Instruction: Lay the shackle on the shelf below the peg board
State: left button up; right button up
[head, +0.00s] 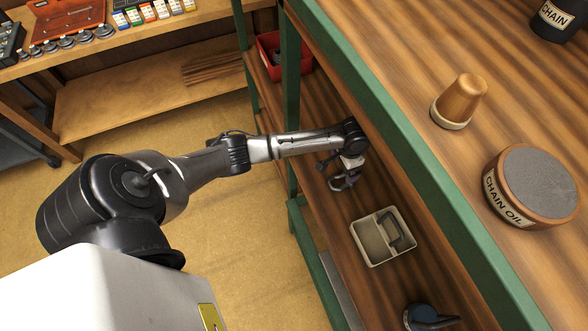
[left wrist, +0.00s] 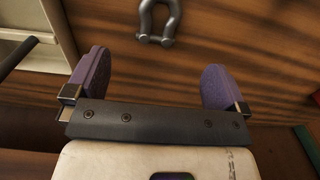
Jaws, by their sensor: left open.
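A grey metal U-shaped shackle (left wrist: 158,22) lies on the wooden shelf surface at the top of the left wrist view. Its two ends point toward my left gripper (left wrist: 157,75). The gripper is open, with its purple finger pads wide apart, and the shackle is beyond them, not between them. In the head view, my left gripper (head: 333,175) is over the lower shelf (head: 345,215) of the green-framed bench. I cannot pick out the shackle clearly there among the dark gripper parts. No peg board shows. My right gripper is out of view.
A divided cream tray (head: 383,236) and a dark blue tool (head: 425,317) lie farther along the lower shelf. A red bin (head: 283,52) stands at its far end. The green bench leg (head: 291,90) is close to my left arm. A wooden bench (head: 140,90) stands at left.

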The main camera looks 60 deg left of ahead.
pick_arm(q)
jog(key=s+d+f+m+t+h, duration=0.15)
jog(key=s+d+f, duration=0.25)
jog(key=s+d, duration=0.85)
jog(key=s+a+r+t, duration=0.1)
jog(key=s+r, duration=0.2)
jog(key=s, duration=0.5)
jog(key=s+r+t+y, duration=0.1)
jog(key=s+r, duration=0.3)
jog(key=s, duration=0.4)
jog(key=shift+a+n, duration=0.35)
jog(key=shift+a, duration=0.05)
jog(key=shift+r, duration=0.15)
notch_tip(320, 180, up, 20)
jog(key=p, duration=1.9)
jog(key=shift+f+p, duration=0.2)
jog(key=shift+p, duration=0.1)
